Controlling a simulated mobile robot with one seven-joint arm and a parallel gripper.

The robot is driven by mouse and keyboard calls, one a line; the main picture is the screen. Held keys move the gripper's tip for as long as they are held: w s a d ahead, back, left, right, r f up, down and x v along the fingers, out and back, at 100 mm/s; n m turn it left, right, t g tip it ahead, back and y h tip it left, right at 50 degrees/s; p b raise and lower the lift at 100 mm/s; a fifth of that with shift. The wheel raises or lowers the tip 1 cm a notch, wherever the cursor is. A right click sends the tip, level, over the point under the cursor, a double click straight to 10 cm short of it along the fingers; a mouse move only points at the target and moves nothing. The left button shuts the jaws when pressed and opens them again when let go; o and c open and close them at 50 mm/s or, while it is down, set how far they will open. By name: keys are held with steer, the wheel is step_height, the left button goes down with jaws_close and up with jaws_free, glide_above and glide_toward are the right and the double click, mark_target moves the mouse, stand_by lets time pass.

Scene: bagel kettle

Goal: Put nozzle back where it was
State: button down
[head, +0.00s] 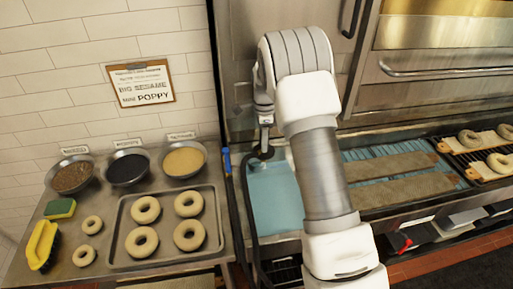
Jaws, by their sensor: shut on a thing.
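My gripper (265,132) hangs down from the end of my arm, over the left part of the blue water basin (275,200). It is shut on the dark nozzle (261,154), which is small and partly hard to make out. A black hose (247,205) curves from the nozzle down along the basin's left edge. A blue-tipped thin rod or handle (227,161) stands at the edge between basin and counter, left of my gripper. My fingers are too small to see clearly.
Bagel boards (405,187) lie right of my arm, below a steel oven (445,95). A sign (140,84) hangs on the tiled wall.

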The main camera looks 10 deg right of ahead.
mark_target(257, 147)
steer(key=shift+w+a+f, duration=0.8)
steer(key=shift+w+a, duration=0.15)
steer(key=shift+f+p, duration=0.55)
steer(key=shift+f, duration=1.4)
steer(key=c, duration=0.5)
jaws_free()
steer(key=shift+p, duration=0.35)
